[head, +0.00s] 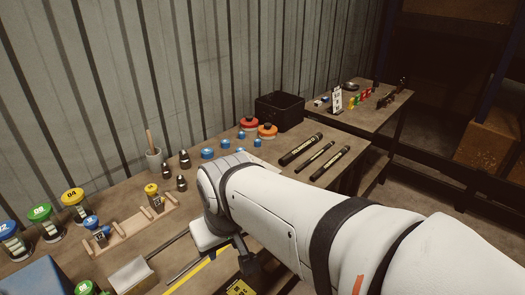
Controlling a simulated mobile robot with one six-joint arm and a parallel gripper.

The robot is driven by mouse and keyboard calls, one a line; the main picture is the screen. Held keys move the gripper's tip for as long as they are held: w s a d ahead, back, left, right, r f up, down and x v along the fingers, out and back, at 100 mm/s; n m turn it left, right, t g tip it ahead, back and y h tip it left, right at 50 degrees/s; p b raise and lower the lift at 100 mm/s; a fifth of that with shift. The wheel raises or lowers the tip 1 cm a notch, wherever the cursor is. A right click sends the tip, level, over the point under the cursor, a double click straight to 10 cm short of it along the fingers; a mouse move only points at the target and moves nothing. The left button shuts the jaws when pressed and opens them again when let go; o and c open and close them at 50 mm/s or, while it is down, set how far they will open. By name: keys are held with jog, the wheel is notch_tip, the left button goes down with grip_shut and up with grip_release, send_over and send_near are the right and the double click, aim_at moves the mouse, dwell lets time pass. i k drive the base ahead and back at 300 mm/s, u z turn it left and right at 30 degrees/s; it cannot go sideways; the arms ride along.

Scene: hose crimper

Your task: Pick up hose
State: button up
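Three black hose-like cylinders with yellow markings lie side by side on the workbench, right of centre: a thick one (301,149), a thin one (315,157) and another (330,163). I cannot tell which of them is the task's hose. My white arm reaches in from the lower right, and its wrist end is over the front of the bench, to the left of and nearer than the cylinders. My gripper (246,264) seems to be the dark part below the wrist. Its fingers are mostly hidden, so opening and contents cannot be made out.
A black bin (279,110), orange-topped round items (267,131) and blue caps (225,143) stand behind the cylinders. Dark metal fittings (184,160), a wooden rack (130,228) and numbered jars (75,205) stand left. A second table (372,116) is beyond. A corrugated wall closes the back.

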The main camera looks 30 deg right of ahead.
aim_at(323, 170)
jog(key=z, duration=0.4)
jog(key=k, duration=1.25)
jog(key=z, duration=1.15)
jog(key=i, duration=2.5)
jog(key=u, duration=0.35)
